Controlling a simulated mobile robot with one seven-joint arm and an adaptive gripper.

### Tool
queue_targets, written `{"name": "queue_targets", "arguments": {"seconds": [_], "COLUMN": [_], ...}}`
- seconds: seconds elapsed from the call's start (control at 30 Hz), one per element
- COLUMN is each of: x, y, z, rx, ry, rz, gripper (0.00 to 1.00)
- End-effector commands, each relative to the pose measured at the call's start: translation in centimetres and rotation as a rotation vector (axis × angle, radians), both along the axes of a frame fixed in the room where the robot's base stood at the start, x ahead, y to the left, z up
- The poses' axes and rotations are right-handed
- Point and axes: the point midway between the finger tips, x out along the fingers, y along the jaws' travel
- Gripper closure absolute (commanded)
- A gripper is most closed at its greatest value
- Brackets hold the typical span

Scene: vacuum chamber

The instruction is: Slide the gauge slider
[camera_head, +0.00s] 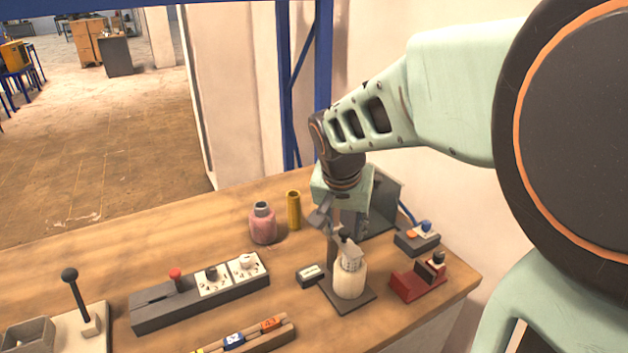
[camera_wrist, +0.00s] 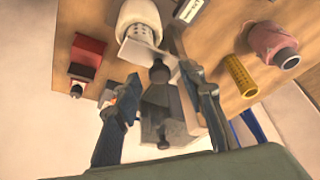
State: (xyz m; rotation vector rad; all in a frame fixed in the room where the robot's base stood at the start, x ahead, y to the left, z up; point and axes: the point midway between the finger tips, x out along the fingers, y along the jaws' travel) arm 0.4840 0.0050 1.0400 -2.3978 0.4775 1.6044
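A white cylinder with a marked, stepped top (camera_head: 350,277) stands on a dark square plate (camera_head: 357,303) under my gripper; it also shows in the wrist view (camera_wrist: 139,22). A small dark knob (camera_wrist: 160,73) on a grey block lies between my fingers in the wrist view; it may be the gauge slider, but I cannot tell for sure. My gripper (camera_head: 338,230) points down close above the cylinder. In the wrist view its fingers (camera_wrist: 155,82) are spread apart, one on each side of the knob. I cannot tell whether either finger touches it.
A red block with a dark knob (camera_head: 405,287) and a button box (camera_head: 416,241) stand to the right. A pink bottle (camera_head: 263,226) and yellow tube (camera_head: 293,210) stand behind left. A long grey panel with a red knob (camera_head: 200,296) lies left. The back left of the table is clear.

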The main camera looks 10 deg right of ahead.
Motion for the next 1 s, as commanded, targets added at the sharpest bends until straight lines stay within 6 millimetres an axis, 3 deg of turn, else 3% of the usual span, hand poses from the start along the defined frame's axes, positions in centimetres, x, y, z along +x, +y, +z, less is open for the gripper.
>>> {"name": "queue_targets", "arguments": {"seconds": [0.3, 0.67, 1.0], "x": [-0.09, -0.09, -0.06], "y": [0.07, 0.06, 0.04], "z": [-0.36, -0.36, 0.11], "rx": [0.000, 0.000, 0.001], "ry": [0.000, 0.000, -0.001], "rz": [0.000, 0.000, -0.001], "gripper": [0.63, 1.00, 1.00]}}
